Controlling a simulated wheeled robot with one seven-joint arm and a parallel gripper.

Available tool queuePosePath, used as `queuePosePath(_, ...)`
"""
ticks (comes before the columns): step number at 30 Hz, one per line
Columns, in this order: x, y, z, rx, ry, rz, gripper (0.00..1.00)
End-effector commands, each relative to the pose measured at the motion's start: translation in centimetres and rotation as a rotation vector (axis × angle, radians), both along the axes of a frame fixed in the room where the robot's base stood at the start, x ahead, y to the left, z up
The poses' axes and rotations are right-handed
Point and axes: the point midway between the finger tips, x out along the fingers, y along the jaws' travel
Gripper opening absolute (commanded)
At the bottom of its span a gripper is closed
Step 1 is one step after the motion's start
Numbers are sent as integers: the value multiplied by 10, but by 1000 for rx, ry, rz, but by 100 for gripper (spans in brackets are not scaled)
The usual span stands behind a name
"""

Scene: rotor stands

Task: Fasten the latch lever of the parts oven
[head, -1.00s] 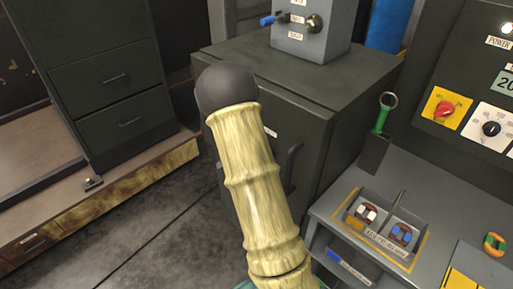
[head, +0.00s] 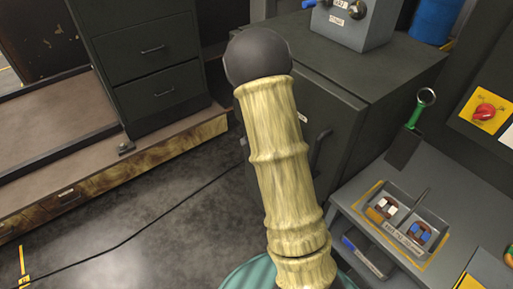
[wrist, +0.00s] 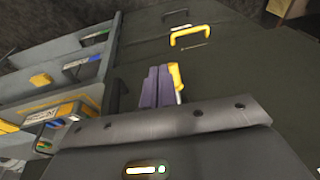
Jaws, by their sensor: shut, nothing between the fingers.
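My gripper (wrist: 157,88) shows in the wrist view as two purple fingers held together, with nothing between them. A yellow and white piece (wrist: 176,82) appears just right of the fingertips; I cannot tell whether they touch. Beyond it a yellow handle (wrist: 194,34) stands out from a dark grey surface. In the head view my arm covers part of a dark grey cabinet (head: 385,70) with a dark handle, and my gripper is hidden. I cannot identify the parts oven or its latch lever for certain.
A grey control box (head: 358,25) stands on the cabinet. At right is a grey bench (head: 450,190) with a parts tray (head: 378,237) and a green-handled tool (head: 417,108). A drawer unit (head: 150,70) and low platform (head: 70,170) stand left. Floor (head: 150,215) between is open, crossed by a cable.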

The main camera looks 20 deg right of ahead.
Motion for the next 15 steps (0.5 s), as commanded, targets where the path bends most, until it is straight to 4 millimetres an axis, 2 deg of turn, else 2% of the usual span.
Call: queuePosePath(15, -21, 64, 32, 1, -1, 12, 0)
